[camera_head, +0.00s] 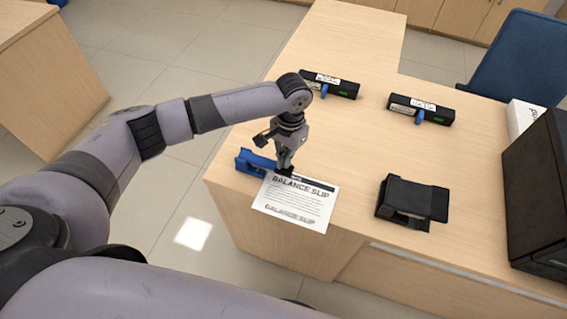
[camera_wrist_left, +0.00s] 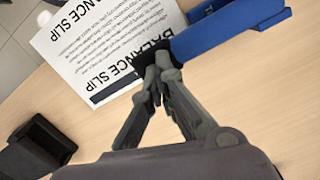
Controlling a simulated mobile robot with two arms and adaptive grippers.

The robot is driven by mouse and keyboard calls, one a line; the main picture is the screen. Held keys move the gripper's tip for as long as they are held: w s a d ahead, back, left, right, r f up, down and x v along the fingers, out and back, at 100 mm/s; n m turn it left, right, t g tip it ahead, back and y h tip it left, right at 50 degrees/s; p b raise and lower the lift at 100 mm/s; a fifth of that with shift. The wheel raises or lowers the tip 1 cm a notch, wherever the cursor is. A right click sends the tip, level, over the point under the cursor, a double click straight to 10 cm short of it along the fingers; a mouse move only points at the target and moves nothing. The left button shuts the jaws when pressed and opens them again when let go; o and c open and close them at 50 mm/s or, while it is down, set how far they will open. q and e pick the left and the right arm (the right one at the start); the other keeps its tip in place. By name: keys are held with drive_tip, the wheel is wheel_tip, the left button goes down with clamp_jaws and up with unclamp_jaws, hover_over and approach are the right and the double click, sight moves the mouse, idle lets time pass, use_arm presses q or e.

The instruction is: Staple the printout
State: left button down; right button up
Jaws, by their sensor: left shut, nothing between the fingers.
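The printout (camera_head: 296,203), a white sheet headed "BALANCE SLIP", lies near the counter's front left edge and overhangs it. It also shows in the left wrist view (camera_wrist_left: 95,50). The blue stapler (camera_head: 253,162) lies at the sheet's upper left corner, its dark front end by the sheet's top edge. It also shows in the left wrist view (camera_wrist_left: 225,32). My left gripper (camera_head: 285,170) is shut and empty, pointing down at the stapler's front end. Its fingertips (camera_wrist_left: 158,68) overlap that end in view; I cannot tell if they touch. My right gripper is not in view.
Two black labelled devices with blue tabs (camera_head: 332,85) (camera_head: 421,109) stand farther back on the counter (camera_head: 350,150). A black holder (camera_head: 412,202) sits right of the sheet. A large black machine (camera_head: 535,200) and white box (camera_head: 524,119) fill the right side. The middle is clear.

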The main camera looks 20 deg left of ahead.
use_arm(q)
wheel_tip(320, 180, down, 2)
drive_tip(key=shift+f, duration=0.1)
idle(0.4)
drive_tip(key=shift+w+d+r, duration=0.25)
drive_tip(key=shift+w+r, duration=0.05)
drive_tip(key=shift+w, duration=0.4)
drive_tip(key=shift+w+d+r, duration=0.25)
drive_tip(key=shift+w, duration=0.4)
wheel_tip(320, 180, up, 12)
drive_tip(key=w, duration=0.1)
drive_tip(key=shift+d, duration=0.2)
